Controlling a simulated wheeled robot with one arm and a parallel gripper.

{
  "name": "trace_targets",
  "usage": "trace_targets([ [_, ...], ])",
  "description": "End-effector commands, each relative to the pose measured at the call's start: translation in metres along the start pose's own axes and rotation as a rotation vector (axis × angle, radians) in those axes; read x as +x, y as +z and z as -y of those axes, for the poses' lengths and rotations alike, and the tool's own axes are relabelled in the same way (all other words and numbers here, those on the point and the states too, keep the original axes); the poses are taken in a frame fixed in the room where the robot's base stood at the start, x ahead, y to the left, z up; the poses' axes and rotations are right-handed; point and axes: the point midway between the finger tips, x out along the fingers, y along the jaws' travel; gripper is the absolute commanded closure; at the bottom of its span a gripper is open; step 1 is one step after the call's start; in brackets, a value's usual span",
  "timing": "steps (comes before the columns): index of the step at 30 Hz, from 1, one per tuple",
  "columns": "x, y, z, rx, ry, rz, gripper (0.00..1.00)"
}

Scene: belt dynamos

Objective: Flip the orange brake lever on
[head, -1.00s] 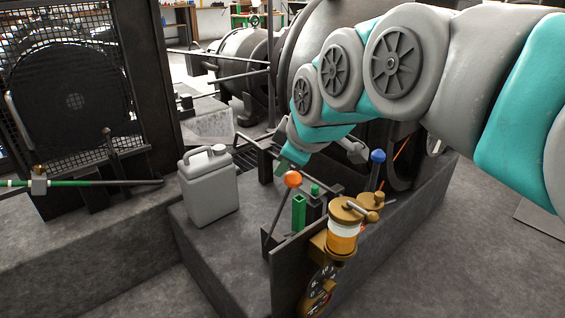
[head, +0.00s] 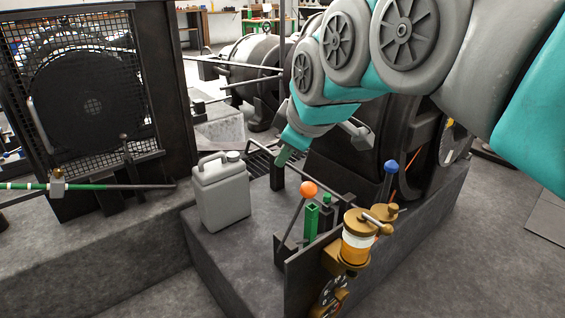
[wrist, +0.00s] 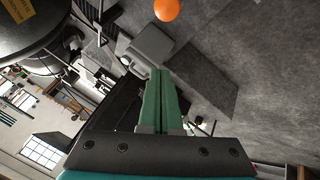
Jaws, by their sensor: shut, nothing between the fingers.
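The orange brake lever is a thin dark rod topped by an orange ball knob (head: 309,189). It rises from behind a dark plate on the machine's base and leans to the right in the head view. The knob also shows at the top edge of the wrist view (wrist: 167,9); its rod is not clear there. My gripper (head: 281,160) is up and to the left of the knob in the head view, apart from it. In the wrist view its green fingers (wrist: 160,75) are together and hold nothing.
A grey jerrycan (head: 221,194) stands left of the lever. A mesh-guarded machine (head: 85,95) is at far left.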

Motion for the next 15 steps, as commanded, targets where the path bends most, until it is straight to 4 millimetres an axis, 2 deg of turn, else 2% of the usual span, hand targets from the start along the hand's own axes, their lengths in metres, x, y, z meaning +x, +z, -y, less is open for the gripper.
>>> trace_targets([
  [3, -0.027, -0.002, -0.002, 0.0, 0.007, -0.006, 1.0],
  [6, -0.044, -0.001, -0.001, 0.0, 0.005, -0.004, 1.0],
  [10, -0.058, -0.001, -0.001, 0.0, 0.003, -0.002, 1.0],
  [15, -0.065, 0.0, 0.0, 0.0, 0.001, -0.001, 1.0],
])
